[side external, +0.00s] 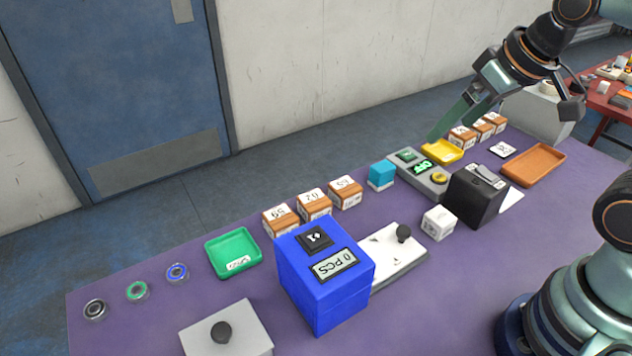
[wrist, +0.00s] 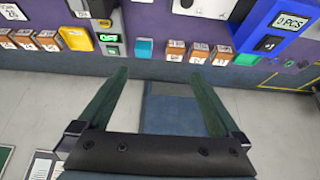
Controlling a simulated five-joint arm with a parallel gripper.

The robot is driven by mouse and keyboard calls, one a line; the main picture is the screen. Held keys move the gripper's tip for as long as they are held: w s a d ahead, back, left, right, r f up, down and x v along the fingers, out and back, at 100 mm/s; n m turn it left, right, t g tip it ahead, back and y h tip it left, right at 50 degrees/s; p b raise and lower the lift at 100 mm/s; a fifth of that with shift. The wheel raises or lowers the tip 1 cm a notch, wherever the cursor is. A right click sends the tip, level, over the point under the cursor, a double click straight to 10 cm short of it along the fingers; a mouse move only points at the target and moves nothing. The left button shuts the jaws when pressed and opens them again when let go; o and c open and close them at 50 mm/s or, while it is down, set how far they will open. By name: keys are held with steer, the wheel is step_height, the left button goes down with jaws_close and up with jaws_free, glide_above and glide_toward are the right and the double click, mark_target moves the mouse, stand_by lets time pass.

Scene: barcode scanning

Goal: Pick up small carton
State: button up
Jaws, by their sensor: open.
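Small brown-and-white cartons with printed labels stand in two rows of three. One row stands mid-table, with cartons (side external: 281,220), (side external: 314,205) and (side external: 345,192); it shows in the wrist view around its middle carton (wrist: 199,53). The other row (side external: 462,138) is at the far right, beyond the yellow tray (side external: 442,151). A plain white cube (side external: 438,222) and a teal box (side external: 381,175) also stand on the table. I cannot tell which is the named carton. My gripper (side external: 452,120) is open and empty, above the table's back edge near the yellow tray. Its spread fingers (wrist: 159,75) show nothing held between them.
A blue counter box (side external: 325,275) stands at front centre, beside a white plate with a black knob (side external: 403,233). A black device (side external: 474,195), a grey panel with a green display (side external: 421,170), an orange tray (side external: 533,165) and a green tray (side external: 232,252) take up more room.

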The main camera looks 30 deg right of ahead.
steer(key=w+a+n+g, duration=0.1)
steer(key=w+n, duration=0.3)
steer(key=w, duration=0.1)
steer(key=n+g, duration=0.5)
steer(key=n, duration=0.9)
glide_above(345, 185)
step_height(345, 185, down, 13)
step_height(345, 185, down, 11)
steer(key=shift+s+f, duration=0.1)
steer(key=c, duration=1.5)
